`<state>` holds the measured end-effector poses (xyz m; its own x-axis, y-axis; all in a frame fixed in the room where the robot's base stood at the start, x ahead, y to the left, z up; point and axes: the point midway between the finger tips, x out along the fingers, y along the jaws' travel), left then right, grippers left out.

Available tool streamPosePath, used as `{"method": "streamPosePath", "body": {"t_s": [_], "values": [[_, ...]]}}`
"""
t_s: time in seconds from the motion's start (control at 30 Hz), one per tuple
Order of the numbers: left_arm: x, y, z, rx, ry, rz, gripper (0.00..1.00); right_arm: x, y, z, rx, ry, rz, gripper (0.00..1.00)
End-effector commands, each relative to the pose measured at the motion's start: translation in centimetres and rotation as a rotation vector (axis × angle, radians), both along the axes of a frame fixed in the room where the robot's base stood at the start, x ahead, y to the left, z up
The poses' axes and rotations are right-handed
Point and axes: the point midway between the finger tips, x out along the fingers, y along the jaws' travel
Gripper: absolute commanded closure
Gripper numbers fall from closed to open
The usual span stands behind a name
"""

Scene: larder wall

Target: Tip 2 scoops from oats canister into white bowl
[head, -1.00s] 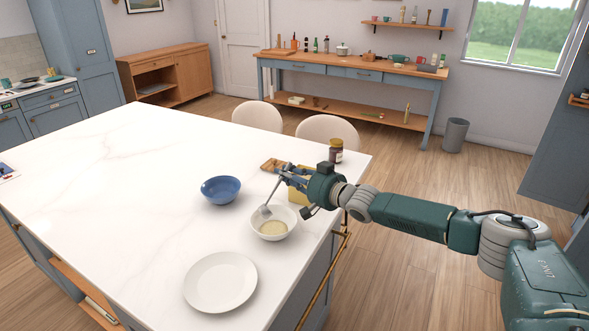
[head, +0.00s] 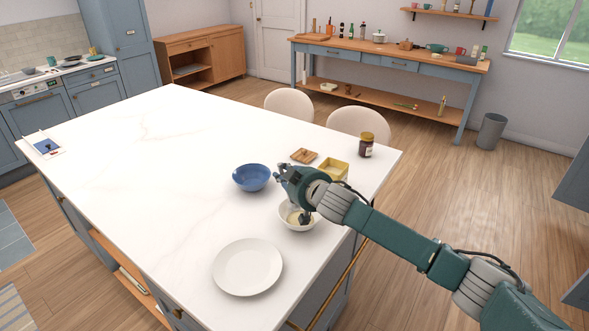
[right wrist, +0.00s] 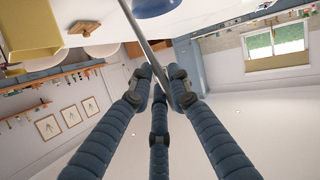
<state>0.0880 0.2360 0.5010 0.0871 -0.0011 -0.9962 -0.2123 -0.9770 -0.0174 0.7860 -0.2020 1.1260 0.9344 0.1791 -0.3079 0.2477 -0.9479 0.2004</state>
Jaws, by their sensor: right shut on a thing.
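The white bowl (head: 284,222) stands on the island with pale oats in it; my right wrist partly covers it. My right gripper (head: 283,173) is above the bowl's far side, between it and the blue bowl. In the right wrist view the gripper (right wrist: 160,85) is shut on the grey handle of a scoop (right wrist: 142,35). The scoop's head is mostly hidden in the head view, and I cannot tell if it holds oats. A yellow square canister (head: 336,165), which looks like the oats canister, stands behind my wrist, partly hidden. My left gripper is not in view.
The blue bowl (head: 251,178) stands close left of my gripper. A white plate (head: 248,267) lies in front. A small wooden board (head: 303,156) and a dark jar with a yellow lid (head: 366,146) are behind.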

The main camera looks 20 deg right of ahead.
Motion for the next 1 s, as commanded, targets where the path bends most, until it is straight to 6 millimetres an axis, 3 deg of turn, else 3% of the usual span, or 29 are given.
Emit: {"method": "streamPosePath", "body": {"t_s": [0.3,0.4,0.6,1.0], "values": [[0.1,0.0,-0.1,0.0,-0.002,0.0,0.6,-0.3,3.7,-1.9,-0.282,-0.02,0.003,1.0],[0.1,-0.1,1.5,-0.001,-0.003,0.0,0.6,-0.2,3.4,-0.1,-0.29,-0.023,-0.001,1.0],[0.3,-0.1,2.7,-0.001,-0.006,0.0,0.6,-0.3,3.5,1.0,-0.288,-0.021,0.001,1.0],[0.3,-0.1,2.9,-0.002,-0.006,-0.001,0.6,-0.3,3.4,1.2,-0.287,-0.022,0.001,1.0]]}}
